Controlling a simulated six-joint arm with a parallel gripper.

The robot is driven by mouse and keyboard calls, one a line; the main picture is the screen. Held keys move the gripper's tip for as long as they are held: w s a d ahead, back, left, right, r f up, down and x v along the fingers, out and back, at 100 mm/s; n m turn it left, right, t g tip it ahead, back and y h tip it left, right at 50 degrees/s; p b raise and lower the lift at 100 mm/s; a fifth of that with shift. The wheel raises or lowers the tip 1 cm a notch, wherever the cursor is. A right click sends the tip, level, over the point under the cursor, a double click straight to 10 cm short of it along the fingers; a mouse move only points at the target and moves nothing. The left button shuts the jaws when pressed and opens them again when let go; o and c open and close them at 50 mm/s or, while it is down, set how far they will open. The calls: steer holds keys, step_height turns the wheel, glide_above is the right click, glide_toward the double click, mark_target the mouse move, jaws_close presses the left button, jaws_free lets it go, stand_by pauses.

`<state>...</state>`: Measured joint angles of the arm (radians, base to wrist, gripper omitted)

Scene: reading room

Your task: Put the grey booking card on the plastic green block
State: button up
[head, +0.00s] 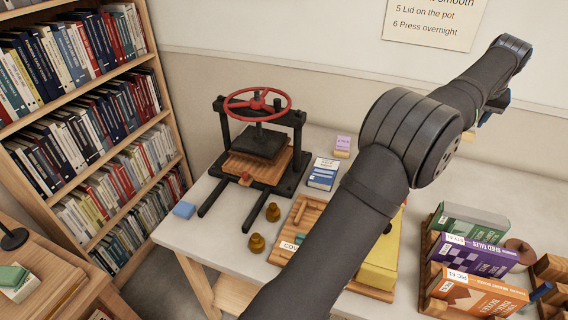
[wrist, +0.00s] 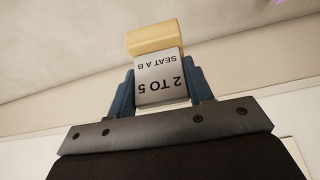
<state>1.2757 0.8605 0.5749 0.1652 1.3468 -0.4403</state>
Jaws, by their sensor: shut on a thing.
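The grey booking card (wrist: 160,80) is in the wrist view, printed "2 TO 5" and "SEAT A B", upside down in the picture. It has a pale wooden block along its far edge (wrist: 155,37). My gripper (wrist: 160,88) is shut on the card, with one blue finger on each side. In the head view my gripper (head: 495,106) is at the upper right, raised in front of the wall and partly hidden by my arm. A green block-like thing with a white side (head: 12,276) is on the wooden desk at the lower left; I cannot tell whether it is the plastic green block.
A black press with a red wheel (head: 257,104) stands on the pale table (head: 190,238). A purple card on a wooden block (head: 342,146), a blue block (head: 184,210), brass weights (head: 257,243) and a book rack (head: 428,258) are around it. My arm hides the table's middle.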

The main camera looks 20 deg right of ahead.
step_height(320, 180, up, 7)
steer(key=shift+f, duration=0.2)
steer(key=w+a+r+n+t+y, duration=0.1)
steer(key=w+a+n, duration=0.2)
steer(key=w+a, duration=1.05)
steer(key=w+a+n+y, duration=0.1)
steer(key=w+a+n, duration=0.1)
steer(key=w+a, duration=1.2)
steer(key=w+a+n+y, duration=0.15)
steer(key=w+a, duration=0.35)
steer(key=a, duration=0.7)
steer(key=w+a+n, duration=0.2)
steer(key=w+a, duration=0.4)
steer(key=a, duration=0.6)
steer(key=w+a+n, duration=0.2)
steer(key=w+a, duration=0.3)
steer(key=a, duration=0.7)
steer(key=n+y, duration=0.3)
steer(key=n, duration=0.5)
glide_above(11, 277)
step_height(11, 277, down, 26)
steer(key=shift+f+g, duration=0.4)
steer(key=shift+f, duration=1.35)
